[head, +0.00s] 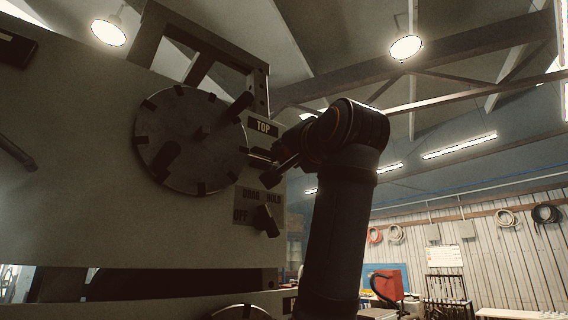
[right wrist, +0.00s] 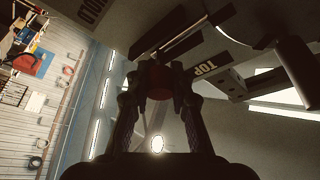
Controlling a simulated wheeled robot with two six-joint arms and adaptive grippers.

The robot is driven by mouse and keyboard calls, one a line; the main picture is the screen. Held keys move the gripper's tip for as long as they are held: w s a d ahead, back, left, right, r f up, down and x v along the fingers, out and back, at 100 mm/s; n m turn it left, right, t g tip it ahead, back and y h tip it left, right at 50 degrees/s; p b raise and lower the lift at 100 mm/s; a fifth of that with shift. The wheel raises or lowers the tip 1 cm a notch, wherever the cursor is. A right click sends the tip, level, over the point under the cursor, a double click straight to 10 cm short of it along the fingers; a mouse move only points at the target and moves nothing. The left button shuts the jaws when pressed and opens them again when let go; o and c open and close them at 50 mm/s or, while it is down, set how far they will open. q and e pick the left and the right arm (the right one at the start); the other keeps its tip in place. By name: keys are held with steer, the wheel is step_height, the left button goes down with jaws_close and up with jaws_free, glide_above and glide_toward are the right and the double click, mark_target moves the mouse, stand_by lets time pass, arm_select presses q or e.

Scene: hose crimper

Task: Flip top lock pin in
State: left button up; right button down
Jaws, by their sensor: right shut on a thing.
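The crimper's grey panel (head: 80,150) carries a large round disc (head: 185,110) with dark tabs around its rim. The TOP label (head: 263,127) is to the right of the disc, and it also shows in the right wrist view (right wrist: 204,69). My right gripper (head: 262,162) is just below that label, at the disc's right edge. In the right wrist view its fingers (right wrist: 160,86) are shut on a dark reddish knob, which I take for the top lock pin (right wrist: 159,77). The fingers hide part of it, and I cannot tell how far in the pin sits. My left gripper is not in view.
A rotary switch (head: 265,221) with DRAG, HOLD and OFF markings is just below my right gripper. A dark frame (head: 255,88) rises behind the panel's top edge. Open room lies to the right, with hoses (head: 545,213) on the far wall.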

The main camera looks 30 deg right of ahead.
steer(key=shift+w+f, duration=0.1)
steer(key=shift+f, duration=0.05)
steer(key=c, duration=1.4)
jaws_free()
steer(key=shift+a, duration=0.1)
steer(key=shift+o, duration=1.2)
steer(key=shift+a, duration=0.1)
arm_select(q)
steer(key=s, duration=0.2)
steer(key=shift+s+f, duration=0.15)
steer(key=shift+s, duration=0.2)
arm_select(e)
steer(key=shift+s+a, duration=0.1)
steer(key=shift+s, duration=0.1)
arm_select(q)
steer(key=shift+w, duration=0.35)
arm_select(e)
steer(key=v, duration=1.1)
steer(key=shift+s, duration=0.45)
steer(key=shift+s+a, duration=0.1)
